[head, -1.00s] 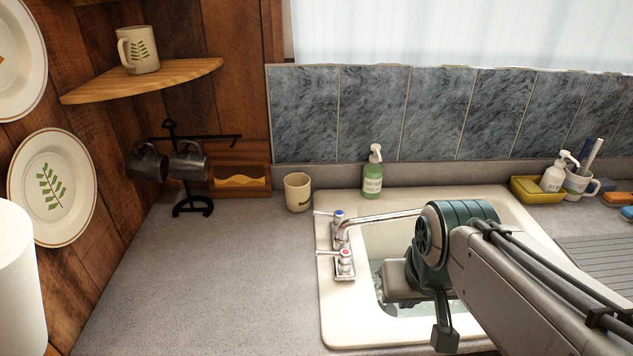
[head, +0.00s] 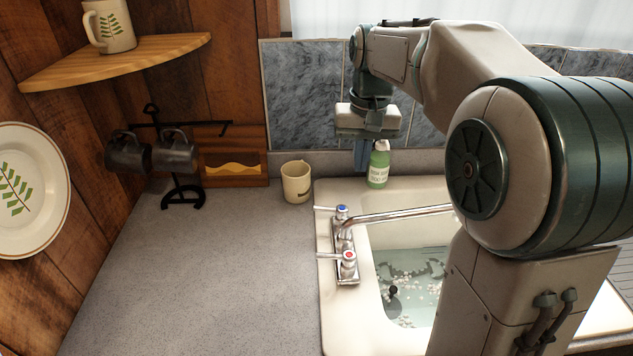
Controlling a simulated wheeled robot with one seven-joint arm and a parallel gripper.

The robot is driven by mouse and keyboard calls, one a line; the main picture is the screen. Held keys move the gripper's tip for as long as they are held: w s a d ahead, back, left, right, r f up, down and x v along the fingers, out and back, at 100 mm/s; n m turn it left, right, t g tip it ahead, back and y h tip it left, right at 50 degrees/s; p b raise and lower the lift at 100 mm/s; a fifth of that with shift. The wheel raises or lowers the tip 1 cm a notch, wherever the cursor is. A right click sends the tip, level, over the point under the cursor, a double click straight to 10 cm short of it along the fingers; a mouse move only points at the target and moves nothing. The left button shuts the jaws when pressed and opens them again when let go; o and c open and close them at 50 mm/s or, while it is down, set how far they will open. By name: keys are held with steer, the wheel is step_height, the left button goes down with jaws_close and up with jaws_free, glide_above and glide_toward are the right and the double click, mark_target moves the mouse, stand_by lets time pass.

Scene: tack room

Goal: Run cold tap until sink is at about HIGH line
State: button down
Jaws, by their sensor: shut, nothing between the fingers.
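The sink (head: 338,320) is cream and set in the counter, with my arm hiding its right part. Clear water (head: 415,270) with pale floating bits lies in the basin; a dark knobbed thing (head: 393,296) shows in it. No HIGH line is visible. The cold tap (head: 341,211) has a blue-marked handle; the hot tap (head: 349,257) has a red mark. The chrome spout (head: 400,214) runs right, its end behind my arm, so I cannot tell whether water flows. My gripper (head: 361,160) points down, shut and empty, beyond the cold tap and beside the green soap bottle (head: 378,168).
A cream cup (head: 297,182) stands left of the soap bottle. A black mug stand (head: 176,165) with dark mugs is by the wooden wall. A corner shelf (head: 120,62) holds a mug (head: 108,25). The counter (head: 220,270) left of the sink is clear.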

steer(key=g, duration=0.2)
glide_above(329, 211)
steer(key=w+d, duration=0.2)
steer(key=w, duration=0.3)
step_height(329, 211, down, 2)
steer(key=f, duration=0.1)
steer(key=w+a+f+g, duration=0.1)
steer(key=w+a+f, duration=0.3)
steer(key=w+f, duration=0.1)
steer(key=x, duration=0.9)
steer(key=shift+s+d+r, duration=0.1)
steer(key=shift+s+d, duration=0.05)
steer(key=shift+s, duration=0.15)
steer(key=s, duration=0.1)
steer(key=s+r, duration=0.1)
steer(key=shift+s+p, duration=0.35)
steer(key=shift+p, duration=0.05)
steer(key=shift+s, duration=0.5)
steer(key=shift+s+n+h, duration=0.3)
steer(key=shift+s+n, duration=0.1)
steer(key=shift+s, duration=0.1)
